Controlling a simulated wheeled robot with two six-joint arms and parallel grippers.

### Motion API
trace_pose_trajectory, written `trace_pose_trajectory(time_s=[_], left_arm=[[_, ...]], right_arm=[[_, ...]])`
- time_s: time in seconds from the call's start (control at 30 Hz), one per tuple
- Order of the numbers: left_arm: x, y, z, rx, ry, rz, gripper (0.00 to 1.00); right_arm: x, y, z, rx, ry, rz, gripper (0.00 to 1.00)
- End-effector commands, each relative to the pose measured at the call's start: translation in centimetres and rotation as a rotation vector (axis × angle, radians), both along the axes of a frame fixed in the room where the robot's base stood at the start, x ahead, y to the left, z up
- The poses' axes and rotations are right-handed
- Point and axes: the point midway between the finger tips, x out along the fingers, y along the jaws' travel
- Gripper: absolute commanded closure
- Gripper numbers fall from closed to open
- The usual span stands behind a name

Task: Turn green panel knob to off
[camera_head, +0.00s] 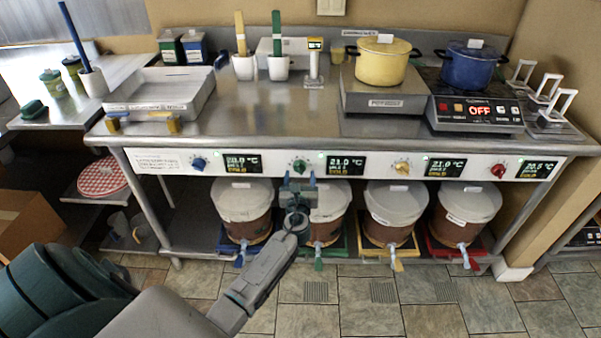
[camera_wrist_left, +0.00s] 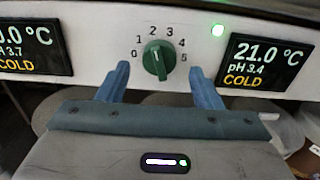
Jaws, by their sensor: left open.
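The green knob (camera_head: 299,166) is on the white front panel (camera_head: 330,164) of the steel bench, left of a display. In the left wrist view the green knob (camera_wrist_left: 157,61) sits in a dial numbered 0 to 5. Its raised ridge is near upright; I cannot tell exactly which number it marks. My left gripper (camera_head: 299,181) is in front of the panel. In the wrist view its fingers (camera_wrist_left: 160,72) are open, one on each side below the knob, apart from it. The display (camera_wrist_left: 262,62) reads 21.0 °C, pH 3.4, COLD. My right gripper is not in view.
Blue (camera_head: 198,163), yellow (camera_head: 402,167) and red (camera_head: 498,170) knobs share the panel. Lidded buckets (camera_head: 395,203) stand on the shelf below. Pots, a hotplate (camera_head: 475,113) and a tray (camera_head: 160,93) are on the bench top.

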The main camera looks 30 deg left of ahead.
Motion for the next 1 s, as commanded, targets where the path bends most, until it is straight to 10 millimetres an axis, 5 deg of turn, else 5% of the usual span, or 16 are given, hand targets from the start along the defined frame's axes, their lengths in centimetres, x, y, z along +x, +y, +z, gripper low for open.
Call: trace_pose_trajectory(time_s=[0.2, 0.53, 0.77, 1.0], left_arm=[[2.0, 1.2, 0.0, 0.001, 0.001, -0.001, 0.4], [2.3, 1.4, -0.1, -0.001, 0.0, -0.001, 0.4], [2.3, 1.4, -0.1, -0.001, 0.0, -0.001, 0.83], [2.3, 1.4, -0.1, -0.012, -0.006, -0.001, 0.84]], right_arm=[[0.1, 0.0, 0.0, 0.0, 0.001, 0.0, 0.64], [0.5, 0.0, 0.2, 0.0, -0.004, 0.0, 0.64], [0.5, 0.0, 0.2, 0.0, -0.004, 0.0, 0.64], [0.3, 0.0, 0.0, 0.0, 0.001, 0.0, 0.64]])
